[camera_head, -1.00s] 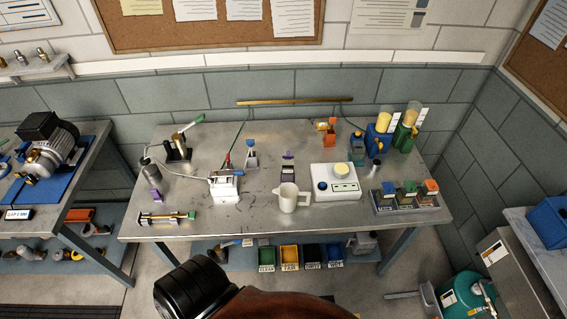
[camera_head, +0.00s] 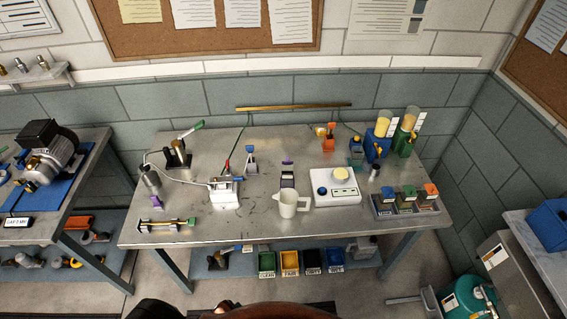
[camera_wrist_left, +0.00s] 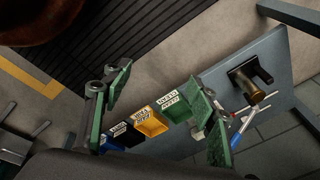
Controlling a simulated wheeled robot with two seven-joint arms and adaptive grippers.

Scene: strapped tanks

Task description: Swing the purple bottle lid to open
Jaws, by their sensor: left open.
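A small dark block-like holder with a purple top (camera_head: 288,162) stands mid-table, behind the white jug. A second purple piece (camera_head: 156,201) is at the table's left side, by the grey bottle. Both are too small to tell which is the bottle lid, or whether it is open. My left gripper (camera_wrist_left: 160,108) shows in the left wrist view with its green-padded fingers spread apart and nothing between them. It is away from the purple pieces, with the lower shelf and floor in its view. My right gripper is not in view.
The metal table (camera_head: 262,218) also holds a white jug (camera_head: 288,200), a white device (camera_head: 335,187), a white box (camera_head: 224,192) and a rod tool (camera_head: 167,225). Coloured bins (camera_head: 300,262) stand on the lower shelf. A strip along the table's front is clear.

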